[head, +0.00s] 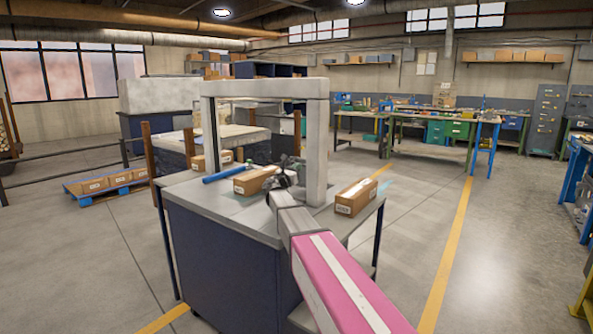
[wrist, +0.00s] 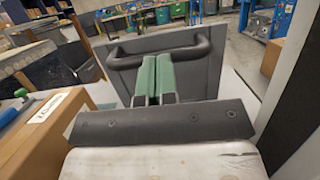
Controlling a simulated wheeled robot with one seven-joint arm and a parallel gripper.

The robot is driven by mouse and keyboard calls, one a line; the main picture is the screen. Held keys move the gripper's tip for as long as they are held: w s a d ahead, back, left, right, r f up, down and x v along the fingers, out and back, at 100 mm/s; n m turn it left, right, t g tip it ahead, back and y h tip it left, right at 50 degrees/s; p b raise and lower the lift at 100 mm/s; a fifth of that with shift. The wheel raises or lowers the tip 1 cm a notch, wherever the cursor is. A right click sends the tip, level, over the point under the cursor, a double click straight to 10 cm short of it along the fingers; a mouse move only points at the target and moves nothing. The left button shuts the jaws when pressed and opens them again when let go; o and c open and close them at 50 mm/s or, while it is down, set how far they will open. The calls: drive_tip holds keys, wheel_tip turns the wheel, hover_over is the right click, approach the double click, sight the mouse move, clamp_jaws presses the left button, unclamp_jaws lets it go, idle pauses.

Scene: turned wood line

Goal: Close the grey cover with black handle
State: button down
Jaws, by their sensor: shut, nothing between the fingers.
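The grey cover (wrist: 198,78) fills the middle of the wrist view as a flat panel that looks tilted. Its black handle (wrist: 128,49) is a long bar running across the panel's upper part. My gripper (wrist: 158,58) has green-padded fingers pressed together with nothing between them. Its fingertips overlap the middle of the handle in the picture; I cannot tell whether they touch it. In the head view my gripper (head: 281,177) is over the machine table, inside the pale upright frame. I cannot make out the cover there, behind my arm and gripper.
A pale frame (head: 316,150) arches over the machine table (head: 200,196). Cardboard boxes stand left (head: 252,181) and right (head: 356,197) of my gripper on it. A blue roller (head: 222,173) lies at left.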

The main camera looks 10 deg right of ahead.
drive_tip(key=w+d+r+g+y, duration=0.2)
drive_tip(key=w+d+g+y, duration=0.3)
drive_tip(key=w+d, duration=0.2)
drive_tip(key=shift+w+d, duration=0.3)
idle(0.5)
drive_tip(key=shift+r, duration=0.1)
idle(0.5)
